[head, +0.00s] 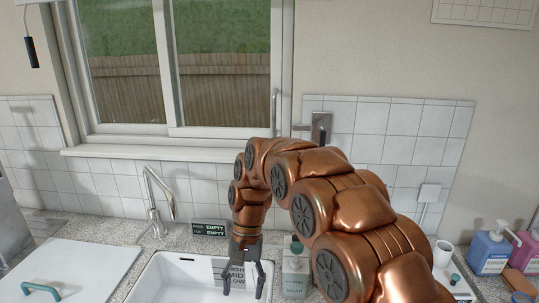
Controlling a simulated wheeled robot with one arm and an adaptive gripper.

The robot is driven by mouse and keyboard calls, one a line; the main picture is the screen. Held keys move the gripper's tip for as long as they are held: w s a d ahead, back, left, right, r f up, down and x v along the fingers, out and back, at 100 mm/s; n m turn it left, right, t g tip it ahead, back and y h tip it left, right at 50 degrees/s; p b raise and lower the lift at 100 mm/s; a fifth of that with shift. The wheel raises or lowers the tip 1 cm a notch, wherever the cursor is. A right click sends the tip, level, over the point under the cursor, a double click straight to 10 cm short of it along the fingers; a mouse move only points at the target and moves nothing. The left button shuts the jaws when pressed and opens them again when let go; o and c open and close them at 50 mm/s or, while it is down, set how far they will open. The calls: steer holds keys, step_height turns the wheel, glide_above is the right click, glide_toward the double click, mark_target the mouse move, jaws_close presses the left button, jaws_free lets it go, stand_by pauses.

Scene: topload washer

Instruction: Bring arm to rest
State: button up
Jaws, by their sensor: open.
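My copper-coloured arm reaches forward from the lower right and bends down over the white sink. My gripper (244,277) points down at the right part of the sink (180,282). Its dark fingers are apart, with nothing visible held between them. The lower edge of the picture cuts off the sink, and the arm hides part of the counter behind it.
A chrome tap (154,200) stands behind the sink, left of my gripper. A soap bottle (295,262) stands close to its right. A white lid with a teal handle (41,288) lies at left. Coloured bottles (489,250) stand far right.

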steer(key=s+d+r+t+p, duration=0.1)
steer(key=s+d+r+p, duration=0.1)
steer(key=s+d+r, duration=0.35)
steer(key=s+d+r+p, duration=0.2)
steer(key=s+d, duration=0.5)
steer(key=d, duration=0.1)
steer(key=s+d+r+t+p, duration=0.1)
steer(key=s+d+r+p, duration=0.15)
steer(key=s+d, duration=0.4)
steer(key=s+d+f+h, duration=0.1)
steer(key=s+d, duration=0.3)
steer(key=s, duration=0.4)
steer(key=shift+s+f+n+b, duration=0.15)
steer(key=shift+f+n+b, duration=0.15)
steer(key=shift+f+n, duration=0.1)
steer(key=shift+d, duration=0.1)
